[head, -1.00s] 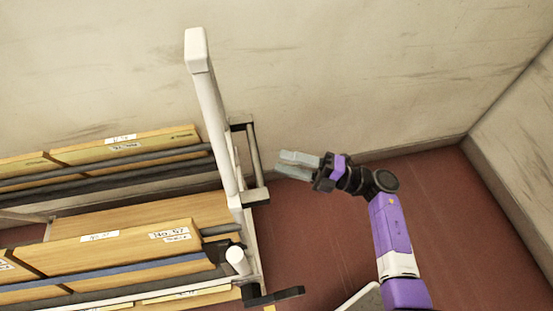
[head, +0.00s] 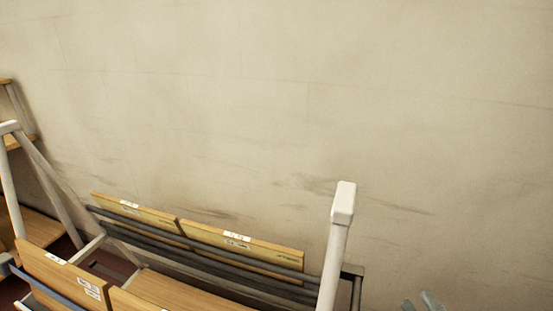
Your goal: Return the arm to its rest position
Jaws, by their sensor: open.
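The rest of my gripper and my arm are below the picture, so the arm's pose is hidden. The fingertips look apart from the rack.
A rack with a white post (head: 335,245) and dark rails (head: 205,252) holds wooden boards (head: 242,246) with white labels. Another white frame (head: 10,180) stands at the far left. A scuffed pale wall (head: 300,90) fills the back.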

